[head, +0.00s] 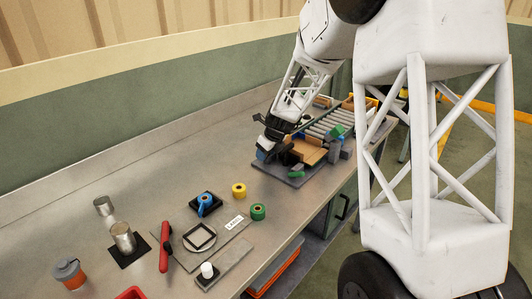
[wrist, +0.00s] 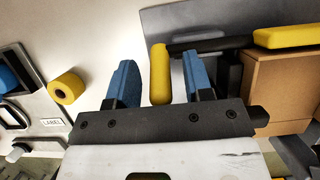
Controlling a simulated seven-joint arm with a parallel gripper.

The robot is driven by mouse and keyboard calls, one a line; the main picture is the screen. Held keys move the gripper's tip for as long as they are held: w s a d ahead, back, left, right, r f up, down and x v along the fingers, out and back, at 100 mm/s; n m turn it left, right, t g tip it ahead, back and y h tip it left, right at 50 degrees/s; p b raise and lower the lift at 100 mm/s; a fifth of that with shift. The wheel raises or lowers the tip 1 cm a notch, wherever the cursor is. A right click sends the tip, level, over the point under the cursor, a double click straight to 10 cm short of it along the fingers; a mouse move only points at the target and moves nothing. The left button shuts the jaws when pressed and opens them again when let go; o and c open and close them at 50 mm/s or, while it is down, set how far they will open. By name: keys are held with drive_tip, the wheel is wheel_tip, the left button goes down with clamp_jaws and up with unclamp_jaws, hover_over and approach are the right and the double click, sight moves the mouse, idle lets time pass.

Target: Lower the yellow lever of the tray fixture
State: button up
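In the wrist view, a yellow lever handle (wrist: 160,73) stands between my gripper's blue fingertips (wrist: 160,84), with a visible gap on each side. My gripper is open. A black bar (wrist: 210,45) runs right from the top of the handle toward a second yellow bar (wrist: 287,37) above a tan block (wrist: 280,85). In the head view, my gripper (head: 268,146) is low at the near left side of the tray fixture (head: 296,181), a grey plate carrying tan blocks and green parts. My gripper hides the yellow handle there.
A roller conveyor (head: 338,119) extends behind the fixture. Yellow (head: 238,190) and green (head: 258,212) rolls, a blue tape holder (head: 205,203), and a black square frame (head: 199,237) lie to the left. A red-handled tool (head: 165,247) and metal can (head: 123,237) are farther left. The bench's back left is clear.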

clamp_jaws()
drive_tip(key=shift+w+a+g+h, duration=0.1)
drive_tip(key=shift+g+h, duration=0.2)
drive_tip(key=shift+w+a+g+h, duration=0.2)
drive_tip(key=shift+g+h, duration=0.3)
drive_tip(key=shift+w+a+g+h, duration=0.2)
drive_tip(key=shift+g+h, duration=0.3)
drive_tip(key=shift+w+a+f+g+h, duration=0.1)
drive_tip(key=shift+w+a+g+h, duration=0.1)
drive_tip(key=shift+g+h, duration=0.4)
drive_tip(key=shift+w+a+f+g+h, duration=0.1)
drive_tip(key=shift+w+a+g+h, duration=0.1)
drive_tip(key=shift+g+h, duration=0.4)
drive_tip(key=shift+w+a+f+g+h, duration=0.1)
drive_tip(key=shift+w+a+g+h, duration=0.1)
drive_tip(key=shift+g+h, duration=0.4)
